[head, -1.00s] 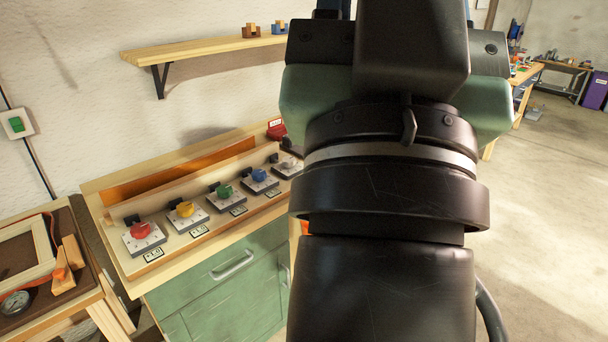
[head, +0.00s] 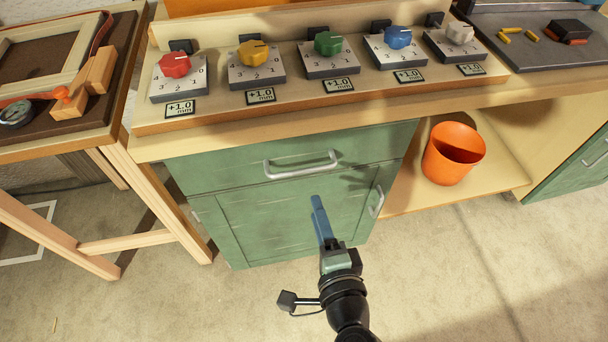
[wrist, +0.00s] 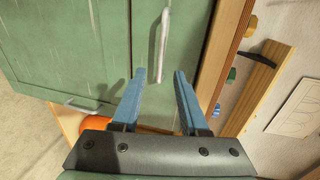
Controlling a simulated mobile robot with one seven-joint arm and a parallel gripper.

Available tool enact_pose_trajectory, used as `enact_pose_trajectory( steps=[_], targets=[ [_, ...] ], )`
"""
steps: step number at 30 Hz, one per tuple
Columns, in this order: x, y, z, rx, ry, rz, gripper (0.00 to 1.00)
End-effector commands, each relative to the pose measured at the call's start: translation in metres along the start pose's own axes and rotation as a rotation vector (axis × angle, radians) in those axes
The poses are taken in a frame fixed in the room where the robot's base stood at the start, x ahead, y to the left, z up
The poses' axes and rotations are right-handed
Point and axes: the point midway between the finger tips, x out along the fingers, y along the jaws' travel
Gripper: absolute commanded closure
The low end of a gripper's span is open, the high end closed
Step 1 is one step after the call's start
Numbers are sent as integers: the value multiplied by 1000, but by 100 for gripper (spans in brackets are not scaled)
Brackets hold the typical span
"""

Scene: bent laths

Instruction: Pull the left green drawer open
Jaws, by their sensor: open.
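The left green drawer (head: 235,170) is under the bench top at centre in the head view and looks shut. Its silver bar handle (head: 302,166) runs across its front. My gripper (head: 317,199) is in front of the cabinet, a little below the handle in the head view. In the wrist view the two blue fingers (wrist: 160,76) are open and empty. The drawer handle (wrist: 161,42) shows upright there, beyond the fingertips, its lower end in line with the gap. I see no contact, and the depth between fingertips and handle is hard to judge.
A green cupboard door (head: 285,222) with its own handle (head: 376,202) is below the drawer. An orange bucket (head: 453,152) stands on a low shelf to the right. Several coloured dials (head: 328,45) line the bench above. A wooden table (head: 110,140) stands left. The floor in front is clear.

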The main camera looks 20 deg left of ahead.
Motion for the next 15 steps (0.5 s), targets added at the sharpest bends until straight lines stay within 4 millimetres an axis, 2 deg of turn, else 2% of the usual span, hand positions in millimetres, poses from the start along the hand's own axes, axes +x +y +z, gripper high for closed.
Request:
enact_pose_trajectory(
  steps=[5,15],
  targets=[
    [28,-3,1,-2,-3,-4,56],
    [97,-3,1,-4,-3,-3,56]
  ],
)
